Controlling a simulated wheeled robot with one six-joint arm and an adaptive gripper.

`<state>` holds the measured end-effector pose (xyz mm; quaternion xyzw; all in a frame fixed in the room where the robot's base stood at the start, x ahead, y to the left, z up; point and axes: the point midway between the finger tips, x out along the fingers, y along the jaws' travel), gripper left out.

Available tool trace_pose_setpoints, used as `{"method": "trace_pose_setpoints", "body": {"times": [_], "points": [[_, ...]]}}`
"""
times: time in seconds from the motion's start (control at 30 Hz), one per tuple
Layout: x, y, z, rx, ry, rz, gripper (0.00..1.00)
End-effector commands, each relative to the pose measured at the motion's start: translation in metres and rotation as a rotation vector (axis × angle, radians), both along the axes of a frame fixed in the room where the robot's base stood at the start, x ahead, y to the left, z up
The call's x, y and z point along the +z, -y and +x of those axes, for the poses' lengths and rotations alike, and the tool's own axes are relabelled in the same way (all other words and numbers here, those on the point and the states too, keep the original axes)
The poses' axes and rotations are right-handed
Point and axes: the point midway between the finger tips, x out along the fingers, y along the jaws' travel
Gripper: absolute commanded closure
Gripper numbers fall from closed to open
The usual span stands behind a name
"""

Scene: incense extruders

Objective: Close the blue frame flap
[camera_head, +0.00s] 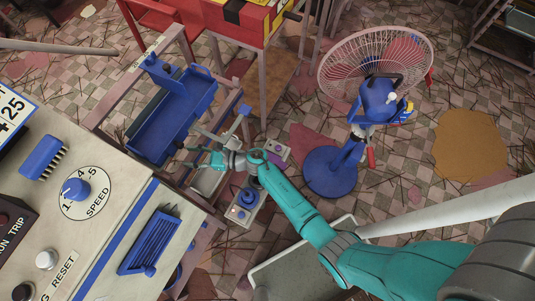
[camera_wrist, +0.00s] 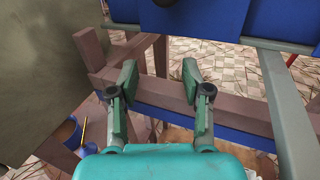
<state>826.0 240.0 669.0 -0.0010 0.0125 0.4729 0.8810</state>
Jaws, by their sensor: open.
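A long blue tray-like piece (camera_head: 150,131), which looks like the blue frame flap, lies tilted along a wooden frame (camera_head: 113,84) left of centre in the head view. In the wrist view, a blue panel (camera_wrist: 215,17) crosses the top, and I cannot tell whether it is the same part. My gripper (camera_head: 190,158) is just right of the tray's near end. In the wrist view my gripper (camera_wrist: 160,72) is open, with its two fingers apart in front of a wooden rail (camera_wrist: 163,92). Nothing is between the fingers, and I see no clear contact.
A grey metal bar (camera_wrist: 287,115) slants down the right of the wrist view. A control console (camera_head: 105,192) fills the lower left of the head view. A blue fan (camera_head: 340,165) stands right of my arm. A small button box (camera_head: 245,206) is below my gripper.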

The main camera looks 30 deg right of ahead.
Motion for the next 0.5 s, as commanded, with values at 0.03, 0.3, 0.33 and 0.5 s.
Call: {"method": "trace_pose_setpoints", "body": {"times": [0.03,0.3,0.33,0.5], "points": [[-0.001,0.0,0.001,0.0,0.014,0.011,0.52],[-0.001,0.032,-0.02,-0.003,0.021,0.015,0.52],[-0.001,0.036,-0.022,-0.003,0.022,0.014,0.52],[-0.001,0.06,-0.038,-0.003,0.022,0.014,0.52]]}}
